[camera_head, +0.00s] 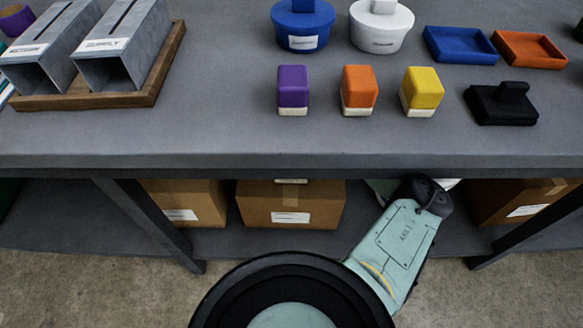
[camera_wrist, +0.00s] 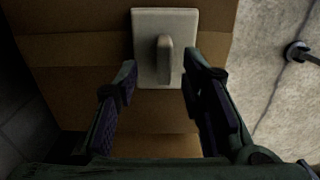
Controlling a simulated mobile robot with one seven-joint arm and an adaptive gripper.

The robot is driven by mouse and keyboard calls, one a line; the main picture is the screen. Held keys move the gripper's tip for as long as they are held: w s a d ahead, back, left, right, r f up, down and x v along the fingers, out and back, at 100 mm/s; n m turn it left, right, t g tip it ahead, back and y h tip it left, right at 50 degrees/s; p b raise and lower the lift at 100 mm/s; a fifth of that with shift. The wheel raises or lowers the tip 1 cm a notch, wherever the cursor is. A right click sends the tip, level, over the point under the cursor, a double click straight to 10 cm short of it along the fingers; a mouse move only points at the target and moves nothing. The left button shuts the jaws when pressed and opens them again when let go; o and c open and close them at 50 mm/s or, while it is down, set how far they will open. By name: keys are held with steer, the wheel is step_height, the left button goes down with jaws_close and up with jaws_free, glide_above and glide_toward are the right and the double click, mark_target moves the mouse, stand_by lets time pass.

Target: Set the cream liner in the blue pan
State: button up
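The cream liner (camera_wrist: 143,62) is a rectangular plate with an upright grip on top. In the wrist view it appears to rest on brown cardboard. My gripper (camera_wrist: 160,68) is open, with its fingertips on either side of the liner's grip and a gap on both sides. The blue pan (camera_head: 460,46) is a shallow, empty square tray at the back right of the bench in the head view. In the head view my arm reaches under the bench front, and the bench hides my gripper.
On the bench (camera_head: 215,130) stand an orange tray (camera_head: 530,50), a black block with a grip (camera_head: 500,104), purple (camera_head: 293,86), orange (camera_head: 359,86) and yellow (camera_head: 423,88) blocks, two lidded pots and metal ducts (camera_head: 110,55). Cardboard boxes (camera_head: 290,203) sit on the lower shelf.

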mark_target(292, 171)
steer(key=f, duration=0.4)
steer(key=shift+s+f+p, duration=0.2)
steer(key=shift+s+p, duration=0.1)
steer(key=shift+c, duration=0.2)
jaws_close()
